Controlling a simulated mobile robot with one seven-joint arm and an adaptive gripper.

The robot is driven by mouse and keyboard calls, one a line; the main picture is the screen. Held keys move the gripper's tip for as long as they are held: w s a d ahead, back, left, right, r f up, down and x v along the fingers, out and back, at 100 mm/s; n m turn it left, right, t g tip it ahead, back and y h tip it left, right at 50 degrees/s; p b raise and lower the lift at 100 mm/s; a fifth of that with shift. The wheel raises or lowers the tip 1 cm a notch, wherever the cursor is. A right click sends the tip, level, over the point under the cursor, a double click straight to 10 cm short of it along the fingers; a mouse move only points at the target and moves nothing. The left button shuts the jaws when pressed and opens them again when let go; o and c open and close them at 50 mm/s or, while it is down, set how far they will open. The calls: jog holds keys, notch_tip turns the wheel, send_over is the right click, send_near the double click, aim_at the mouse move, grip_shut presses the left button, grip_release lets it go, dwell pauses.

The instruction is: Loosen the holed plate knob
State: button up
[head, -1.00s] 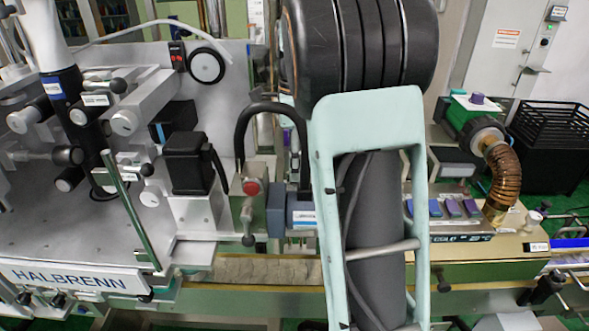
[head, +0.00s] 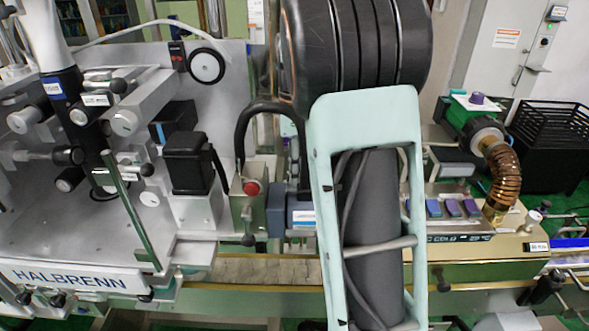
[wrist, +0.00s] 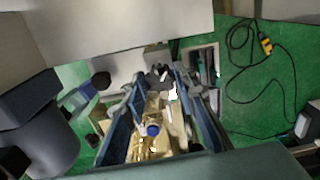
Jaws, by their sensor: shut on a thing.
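In the wrist view my gripper (wrist: 158,80) has its two long blue-padded fingers reaching away from the camera. A small dark knob-like part (wrist: 161,74) sits between the fingertips, and the fingers are shut on it. I cannot tell for certain that it is the holed plate knob; no plate holes are clear. In the head view my arm hides the gripper and whatever it holds.
A brass-coloured part with a blue cap (wrist: 152,130) lies between the fingers in the wrist view. The head view shows the HALBRENN machine (head: 75,278) at left, a red button box (head: 250,190), and a brown hose (head: 504,175) at right.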

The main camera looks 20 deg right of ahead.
jog(key=n, duration=0.4)
jog(key=shift+n+p, duration=0.3)
jog(key=shift+p, duration=0.1)
jog(key=o, duration=1.2)
jog(key=shift+c, duration=0.2)
notch_tip(320, 180, up, 12)
